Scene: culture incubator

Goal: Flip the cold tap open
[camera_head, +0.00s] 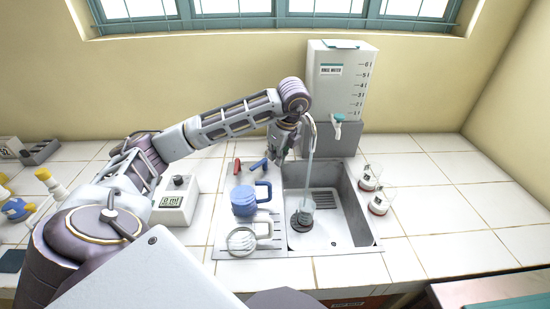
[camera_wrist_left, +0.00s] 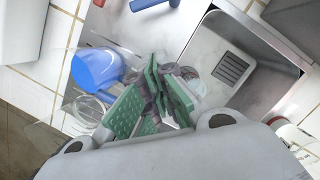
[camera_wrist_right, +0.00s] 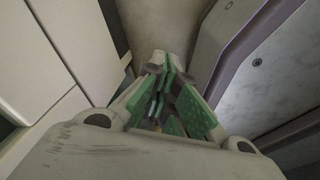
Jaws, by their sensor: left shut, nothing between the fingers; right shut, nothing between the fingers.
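The cold tap's blue lever (camera_head: 258,164) sits on the counter behind the sink, right of the red lever (camera_head: 237,166). In the left wrist view, the blue lever (camera_wrist_left: 152,4) shows at the top edge, and the red lever (camera_wrist_left: 98,2) is cut off there. My left gripper (camera_head: 274,156) is shut and empty, just right of the blue lever in the head view; contact cannot be told. Its green-padded fingers (camera_wrist_left: 168,82) are together. My right gripper (camera_wrist_right: 168,85) is shut and empty, low beside cabinet-like panels, out of the head view.
A blue jug (camera_head: 243,201) and a glass beaker (camera_head: 241,241) stand on the drainboard. A water tank (camera_head: 336,80) stands behind; two small flasks (camera_head: 370,178) stand at right.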

